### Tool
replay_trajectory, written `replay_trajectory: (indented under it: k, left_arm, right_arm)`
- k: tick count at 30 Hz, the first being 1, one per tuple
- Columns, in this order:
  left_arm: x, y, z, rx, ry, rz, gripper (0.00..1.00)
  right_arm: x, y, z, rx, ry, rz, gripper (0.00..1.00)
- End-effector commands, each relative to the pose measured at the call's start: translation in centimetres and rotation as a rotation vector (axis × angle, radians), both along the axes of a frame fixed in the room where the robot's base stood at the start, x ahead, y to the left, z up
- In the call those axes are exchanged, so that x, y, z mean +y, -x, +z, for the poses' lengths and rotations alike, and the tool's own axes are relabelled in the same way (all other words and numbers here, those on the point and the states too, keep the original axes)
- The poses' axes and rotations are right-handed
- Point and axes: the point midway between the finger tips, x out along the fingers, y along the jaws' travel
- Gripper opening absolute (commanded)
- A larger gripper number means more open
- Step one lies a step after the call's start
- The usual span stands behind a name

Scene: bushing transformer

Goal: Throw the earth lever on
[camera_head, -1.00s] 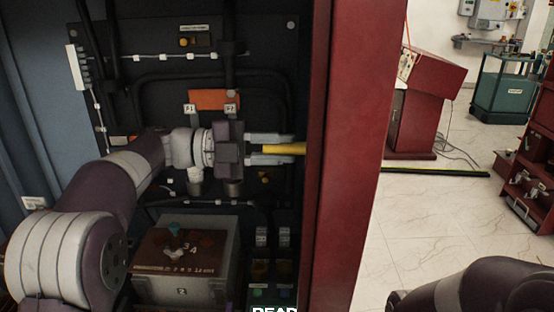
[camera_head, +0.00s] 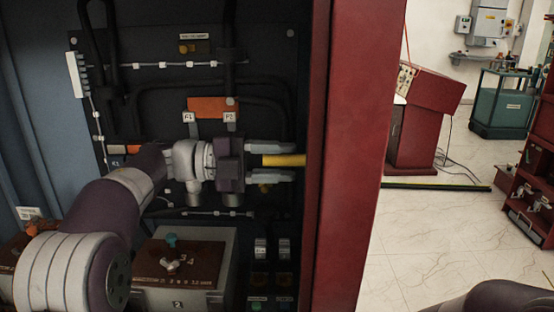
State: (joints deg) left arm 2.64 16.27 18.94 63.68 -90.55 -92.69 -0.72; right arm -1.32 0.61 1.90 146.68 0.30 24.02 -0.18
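The earth lever shows as a yellow bar (camera_head: 285,160) lying about level inside the dark cabinet, near the red door post. My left gripper (camera_head: 272,161) is around it from the left, with one finger above and one below. The fingers stand apart, with a gap between them and the bar. The bar's left end shows between the fingers. Its right end meets the edge of the post, so I cannot see how it is mounted. Part of my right arm (camera_head: 495,300) shows at the bottom right; its gripper is out of view.
The red post (camera_head: 345,150) stands close to the right of the lever. An orange plate (camera_head: 213,107) with two tags is above my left gripper. A grey box with a brown top (camera_head: 180,262) stands below. Open tiled floor lies to the right of the post.

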Motion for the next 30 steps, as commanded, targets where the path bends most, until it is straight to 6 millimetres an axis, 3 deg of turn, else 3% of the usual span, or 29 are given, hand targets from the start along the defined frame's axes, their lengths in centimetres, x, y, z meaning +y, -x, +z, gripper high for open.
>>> replay_trajectory:
  k: [11, 22, 25, 30]
  left_arm:
    - [0.7, 0.0, 0.2, -0.004, 0.002, 0.002, 0.48]
    - [9.9, -0.1, 0.2, -0.002, 0.001, 0.004, 0.48]
    - [11.6, -0.1, 0.2, -0.003, 0.002, 0.003, 0.48]
    - [12.7, 0.0, 0.1, -0.003, 0.001, 0.001, 0.48]
  right_arm:
    - [0.0, 0.0, 0.0, 0.0, 0.0, 0.0, 0.43]
    - [0.0, 0.0, 0.3, 0.0, 0.0, 0.0, 0.43]
    - [0.0, 0.0, 0.4, 0.0, 0.0, 0.0, 0.43]
    - [0.0, 0.0, 0.5, 0.0, 0.0, 0.0, 0.43]
